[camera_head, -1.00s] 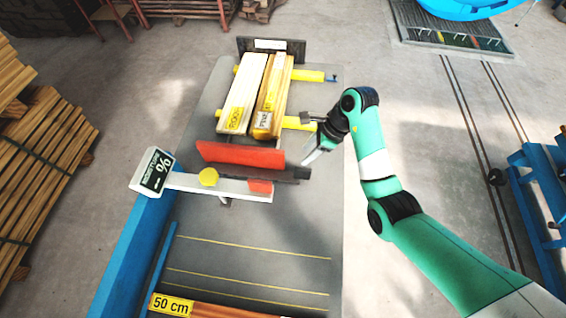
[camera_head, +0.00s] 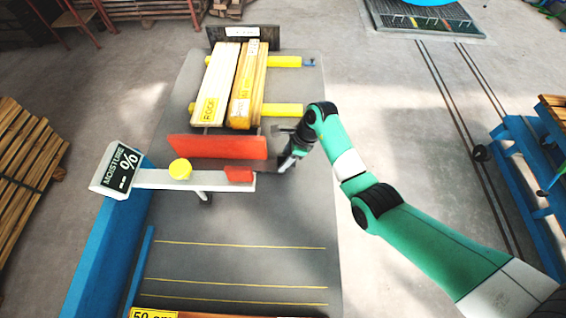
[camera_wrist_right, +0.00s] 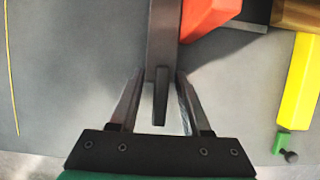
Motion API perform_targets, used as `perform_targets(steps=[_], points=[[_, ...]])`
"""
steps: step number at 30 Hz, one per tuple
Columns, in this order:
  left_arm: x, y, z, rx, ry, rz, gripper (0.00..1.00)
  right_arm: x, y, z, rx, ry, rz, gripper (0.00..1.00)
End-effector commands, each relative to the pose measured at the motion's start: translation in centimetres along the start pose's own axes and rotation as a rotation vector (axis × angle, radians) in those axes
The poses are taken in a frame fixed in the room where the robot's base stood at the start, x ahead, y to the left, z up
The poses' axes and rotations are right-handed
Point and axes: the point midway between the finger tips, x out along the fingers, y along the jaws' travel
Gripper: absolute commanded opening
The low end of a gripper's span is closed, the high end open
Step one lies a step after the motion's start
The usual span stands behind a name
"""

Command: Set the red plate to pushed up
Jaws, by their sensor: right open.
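The red plate (camera_head: 218,147) is a long upright board across the grey table, in front of the timber pieces. It also shows at the top of the right wrist view (camera_wrist_right: 208,14). A dark grey bar (camera_wrist_right: 162,45) runs beside it. My right gripper (camera_head: 268,180) is at the right end of this bar. In the right wrist view my right gripper (camera_wrist_right: 155,85) is open, with one finger on each side of the bar. I cannot tell whether the fingers touch it. My left gripper is not in view.
Timber pieces (camera_head: 215,85) lie on yellow supports (camera_head: 283,110) behind the plate. A white arm (camera_head: 150,178) with a yellow knob (camera_head: 180,169), a small red block (camera_head: 239,174) and a moisture display (camera_head: 117,168) stands in front. The table's front part (camera_head: 240,218) is mostly clear.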

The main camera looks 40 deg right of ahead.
Motion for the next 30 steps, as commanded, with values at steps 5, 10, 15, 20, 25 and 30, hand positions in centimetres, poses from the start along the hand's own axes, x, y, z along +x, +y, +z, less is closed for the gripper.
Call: perform_targets(steps=[5, 10, 15, 20, 25, 30], points=[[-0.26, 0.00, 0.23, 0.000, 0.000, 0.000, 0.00, 0.76, 0.01, 0.04, -0.001, 0.000, 0.000, 0.47], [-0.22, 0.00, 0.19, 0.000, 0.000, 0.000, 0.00, 0.69, 0.01, 0.06, -0.001, 0.000, 0.000, 0.47], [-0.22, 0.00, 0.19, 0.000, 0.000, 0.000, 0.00, 0.68, 0.01, 0.06, 0.000, 0.000, 0.000, 0.17], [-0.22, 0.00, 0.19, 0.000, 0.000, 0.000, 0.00, 0.68, 0.01, 0.06, 0.000, 0.000, 0.000, 0.00], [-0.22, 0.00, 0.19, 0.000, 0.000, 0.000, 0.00, 0.67, 0.01, 0.06, 0.000, 0.000, 0.000, 0.00], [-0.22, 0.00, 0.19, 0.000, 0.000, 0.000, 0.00, 0.66, 0.01, 0.07, 0.000, 0.000, 0.000, 0.00]])
